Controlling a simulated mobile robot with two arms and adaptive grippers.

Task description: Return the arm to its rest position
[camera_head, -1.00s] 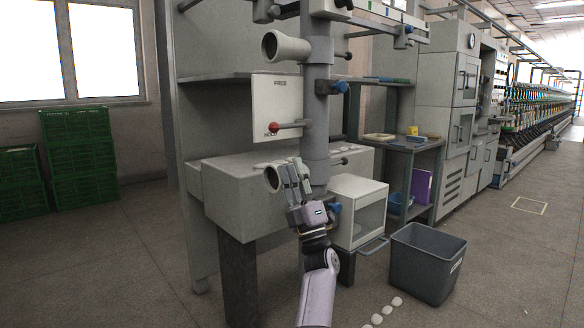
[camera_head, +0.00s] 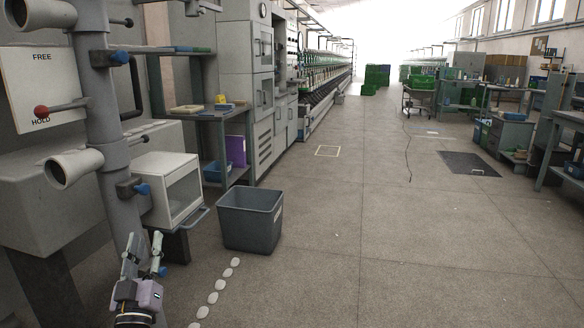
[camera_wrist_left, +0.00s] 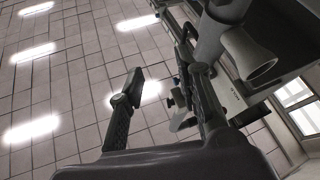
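My left gripper (camera_head: 144,254) is at the lower left of the head view, pointing up, in front of the winder's grey column (camera_head: 112,150). Its two fingers stand apart with nothing between them. In the left wrist view the fingers (camera_wrist_left: 158,95) are also spread and empty, with the ceiling and its lights behind them. A winder tube end (camera_wrist_left: 248,55) shows at the upper right there, apart from the fingers. My right gripper is in neither view.
A grey bin (camera_head: 251,218) stands on the floor right of the white box (camera_head: 167,188). Several white pieces (camera_head: 213,298) lie in a line on the floor. A shelf table (camera_head: 205,115) stands behind. The aisle (camera_head: 370,220) at the right is open floor.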

